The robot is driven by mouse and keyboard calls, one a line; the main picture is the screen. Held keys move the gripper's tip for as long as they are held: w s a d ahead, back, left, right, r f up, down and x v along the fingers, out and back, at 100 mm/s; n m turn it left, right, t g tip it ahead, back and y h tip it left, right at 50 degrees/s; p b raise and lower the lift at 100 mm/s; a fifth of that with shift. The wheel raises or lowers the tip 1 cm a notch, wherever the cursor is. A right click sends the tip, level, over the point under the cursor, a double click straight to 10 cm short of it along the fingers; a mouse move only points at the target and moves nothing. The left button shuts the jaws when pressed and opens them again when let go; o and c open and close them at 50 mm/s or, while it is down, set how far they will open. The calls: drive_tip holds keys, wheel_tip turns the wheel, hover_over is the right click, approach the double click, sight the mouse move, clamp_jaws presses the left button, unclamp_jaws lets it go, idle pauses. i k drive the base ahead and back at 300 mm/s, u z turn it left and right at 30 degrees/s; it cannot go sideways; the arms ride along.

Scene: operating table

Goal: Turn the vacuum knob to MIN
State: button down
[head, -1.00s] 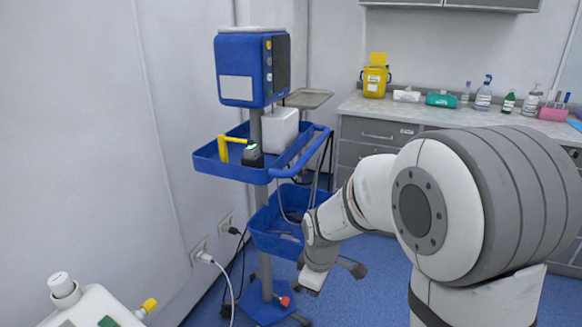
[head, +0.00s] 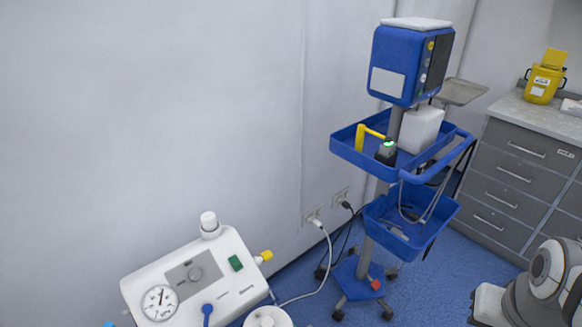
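A white suction unit (head: 242,262) stands at the bottom left of the head view.
A blue trolley (head: 345,150) with a blue monitor (head: 396,62) stands right of the unit. A cable (head: 325,262) runs from the wall socket near the unit. Grey drawers (head: 520,165) stand at right.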

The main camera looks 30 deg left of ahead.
sight(195, 275)
drive_tip(key=u, duration=1.95)
